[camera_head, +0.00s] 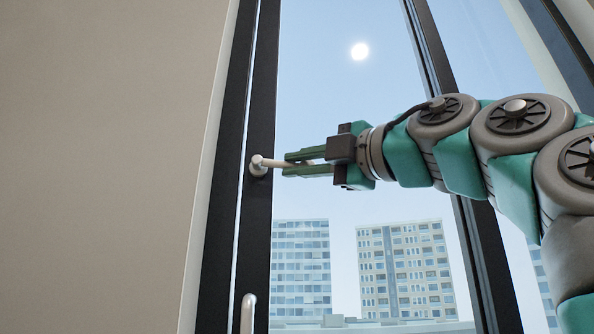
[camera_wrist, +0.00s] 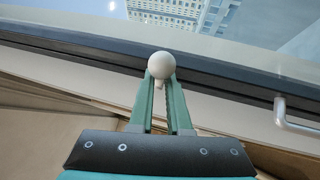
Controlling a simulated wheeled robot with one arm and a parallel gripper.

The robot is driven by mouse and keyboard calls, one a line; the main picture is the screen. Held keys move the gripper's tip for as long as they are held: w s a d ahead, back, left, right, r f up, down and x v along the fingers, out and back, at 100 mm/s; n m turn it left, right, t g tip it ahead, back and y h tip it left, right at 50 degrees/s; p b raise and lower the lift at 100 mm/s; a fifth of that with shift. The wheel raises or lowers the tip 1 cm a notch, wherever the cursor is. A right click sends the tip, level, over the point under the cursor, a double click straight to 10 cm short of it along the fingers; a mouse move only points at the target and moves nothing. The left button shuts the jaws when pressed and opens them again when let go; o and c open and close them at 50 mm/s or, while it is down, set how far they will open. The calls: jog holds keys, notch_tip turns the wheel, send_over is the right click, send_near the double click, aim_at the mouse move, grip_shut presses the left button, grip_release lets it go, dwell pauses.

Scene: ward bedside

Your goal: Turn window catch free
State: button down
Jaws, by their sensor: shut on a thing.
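The window catch (camera_head: 259,166) is a pale metal piece on the dark window frame, with a short lever pointing right, roughly level. My gripper (camera_head: 287,164) comes in from the right in the head view, and its two green fingers are shut on the catch's lever. In the wrist view the catch shows as a pale round knob (camera_wrist: 161,66) at the tips of my gripper (camera_wrist: 165,90). The fingers hide part of the lever.
A pale bar handle (camera_head: 248,312) sits lower on the same dark frame (camera_head: 262,100); it also shows in the wrist view (camera_wrist: 296,120). A plain beige wall (camera_head: 100,160) stands on the left. Glass lies behind my gripper, with buildings outside.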

jog(key=shift+d, duration=0.1)
jog(key=c, duration=0.8)
grip_release()
jog(key=b+v, duration=0.1)
jog(key=v, duration=0.6)
jog(key=shift+s+d, duration=0.2)
jog(key=shift+s, duration=0.1)
jog(key=shift+f, duration=0.15)
jog(key=shift+c, duration=0.2)
